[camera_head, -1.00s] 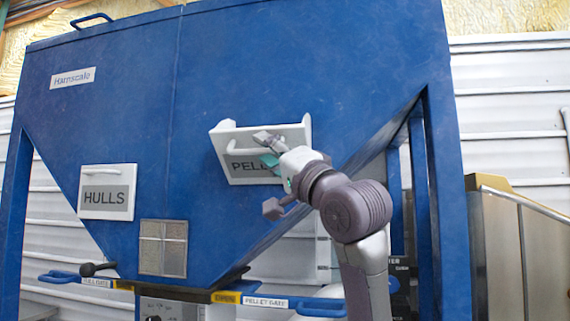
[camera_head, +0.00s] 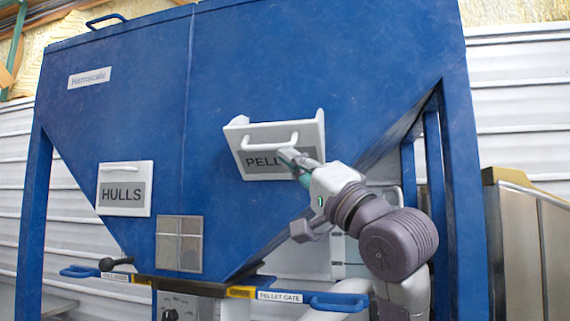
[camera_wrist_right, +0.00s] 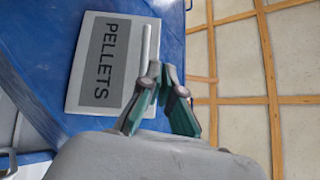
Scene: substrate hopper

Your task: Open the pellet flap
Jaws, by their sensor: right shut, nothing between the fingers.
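The pellet flap (camera_head: 270,166), a white panel with a grey PELLETS label, is on the right of the blue hopper's front. Its top edge is tipped outward and white side cheeks show at its upper corners, so it stands at least partly open. Its white bar handle (camera_head: 277,145) is bare. My right gripper (camera_head: 288,158) is shut and empty in front of the label, just below the handle. In the right wrist view my right gripper (camera_wrist_right: 166,75) is close beside the handle (camera_wrist_right: 148,55), with PELLETS sideways on the flap (camera_wrist_right: 90,75). My left gripper is out of view.
A closed HULLS flap (camera_head: 124,188) is at the left of the hopper (camera_head: 230,60). A mesh window (camera_head: 179,244) and the pellet gate lever (camera_head: 338,302) are low on the hopper. Blue legs and a metal cabinet (camera_head: 535,240) stand at right.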

